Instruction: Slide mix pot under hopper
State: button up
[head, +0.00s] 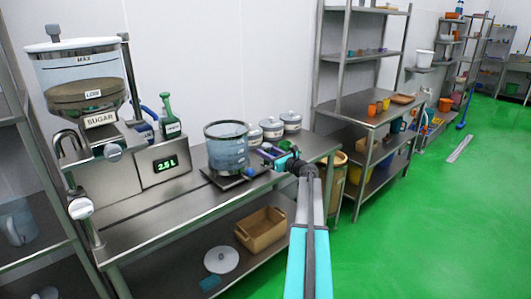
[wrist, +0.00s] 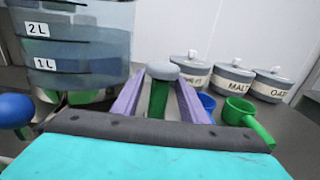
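The mix pot (head: 227,155) is a clear, bluish vessel with a dark rim, standing upright on a dark plate (head: 234,178) on the steel bench. In the wrist view the mix pot (wrist: 75,40) fills the upper left, with 1 L and 2 L marks. The sugar hopper (head: 80,85) is at the far left, with a spout below. My gripper (head: 272,152) is just right of the pot. In the wrist view my gripper (wrist: 162,85) has its purple fingers apart around a green upright post with a grey cap (wrist: 160,90); whether the post joins the pot is unclear.
A display (head: 165,165) reading 2.5 L stands between hopper and pot. Lidded canisters (head: 272,128) and a green scoop (wrist: 240,110) are right of the pot. The bench front (head: 165,205) looks clear.

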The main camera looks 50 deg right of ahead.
grip_shut()
jog(key=shift+s+a, duration=0.1)
jog(key=shift+a, duration=0.3)
jog(key=shift+d+f, duration=0.1)
jog(key=shift+d, duration=0.15)
